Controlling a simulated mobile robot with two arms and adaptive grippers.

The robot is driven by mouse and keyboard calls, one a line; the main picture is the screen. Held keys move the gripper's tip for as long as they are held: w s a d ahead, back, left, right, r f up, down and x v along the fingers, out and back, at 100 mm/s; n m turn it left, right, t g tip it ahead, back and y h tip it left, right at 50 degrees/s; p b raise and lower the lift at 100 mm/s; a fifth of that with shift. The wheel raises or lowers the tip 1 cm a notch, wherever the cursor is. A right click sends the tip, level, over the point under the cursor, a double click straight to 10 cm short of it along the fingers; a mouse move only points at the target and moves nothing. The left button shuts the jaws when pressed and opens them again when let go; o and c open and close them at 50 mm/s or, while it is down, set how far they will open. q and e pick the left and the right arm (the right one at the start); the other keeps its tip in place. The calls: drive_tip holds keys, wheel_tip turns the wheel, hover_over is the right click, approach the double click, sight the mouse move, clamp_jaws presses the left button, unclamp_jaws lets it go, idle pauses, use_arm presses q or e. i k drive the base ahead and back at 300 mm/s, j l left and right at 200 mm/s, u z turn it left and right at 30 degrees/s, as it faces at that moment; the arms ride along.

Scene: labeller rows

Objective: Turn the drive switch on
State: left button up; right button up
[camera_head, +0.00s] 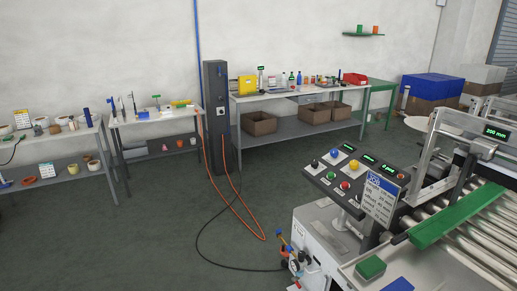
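A dark sloping control panel (357,176) stands on the labelling machine at the right. It carries a black knob (315,163), a blue button (334,152), a yellow button (353,164), a green button (331,176) and a red button (345,186). Three small green-lit displays run along its far edge. The lettering is too small to read, so I cannot tell for sure which control is the drive switch or how it is set. Neither of my grippers is in view.
A white card (380,200) hangs at the panel's right front corner. Metal rollers (484,232) and a green bar (456,214) lie to its right. An orange cable (243,215) and a dark hose (205,250) cross the floor. Open floor lies left of the machine.

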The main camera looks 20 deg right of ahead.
sight(315, 163)
drive_tip(key=i+z, duration=0.2)
drive_tip(key=i, duration=0.25)
drive_tip(key=i+j+z, duration=0.1)
drive_tip(key=i+z, duration=0.15)
drive_tip(key=i, duration=0.15)
drive_tip(key=i+j+z, duration=0.2)
drive_tip(key=i, duration=0.2)
